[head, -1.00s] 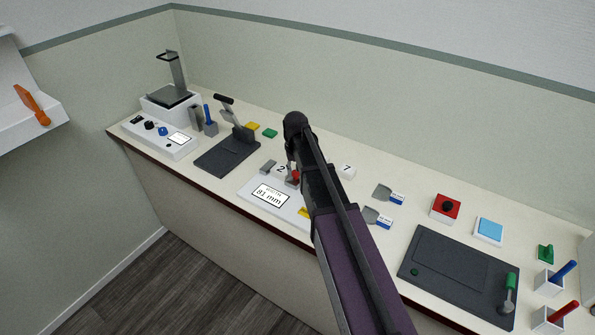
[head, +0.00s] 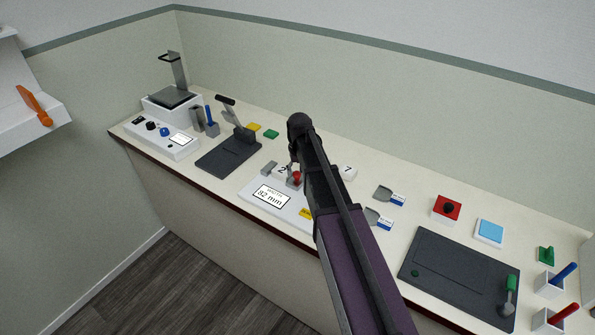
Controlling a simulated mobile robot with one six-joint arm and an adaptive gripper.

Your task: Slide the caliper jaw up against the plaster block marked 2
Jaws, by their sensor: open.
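The caliper is a white base (head: 258,190) on the counter, with a width display (head: 269,197) that reads 82 mm. A grey fixed jaw (head: 268,168) stands at its left end. The plaster block marked 2 (head: 282,170) is beside that jaw, partly hidden. The sliding jaw (head: 293,183) with a red knob (head: 296,177) is to the right of the block; whether it touches the block cannot be told. My gripper (head: 294,163) is over the knob, open, with its fingertips mostly hidden behind my arm.
A white block marked 7 (head: 348,172) is behind my arm to the right. A dark press with a lever (head: 229,154) is on the left. Two grey scoop-like tools with blue labels (head: 388,194), a red button box (head: 446,208) and a dark panel (head: 450,270) are on the right.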

